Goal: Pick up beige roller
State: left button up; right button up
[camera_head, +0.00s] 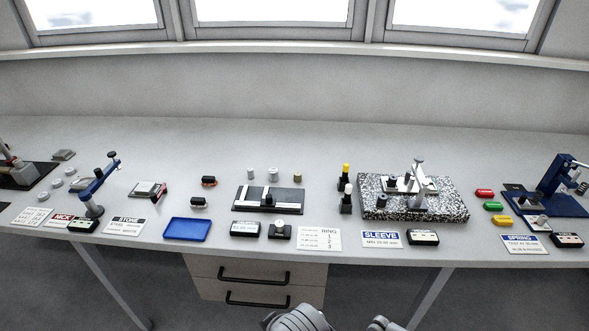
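Three small upright cylinders stand in a row on the bench behind a black-and-white fixture. Neither of my grippers shows; only grey rounded parts of my own body are at the bottom edge, well below the bench front.
In front of the cylinders is the black-and-white fixture (268,199). A blue tray (188,229) lies front left. A speckled stone plate (452,207) with a gauge stand is to the right, with yellow- and white-topped posts (346,184) beside it. The bench behind the cylinders is clear.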

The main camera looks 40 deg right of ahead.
aim_at(297, 174)
jog(key=i+l, duration=0.1)
jog(key=l, duration=0.45)
jog(key=i+l+u, duration=0.1)
jog(key=l, duration=1.05)
jog(key=i, duration=0.05)
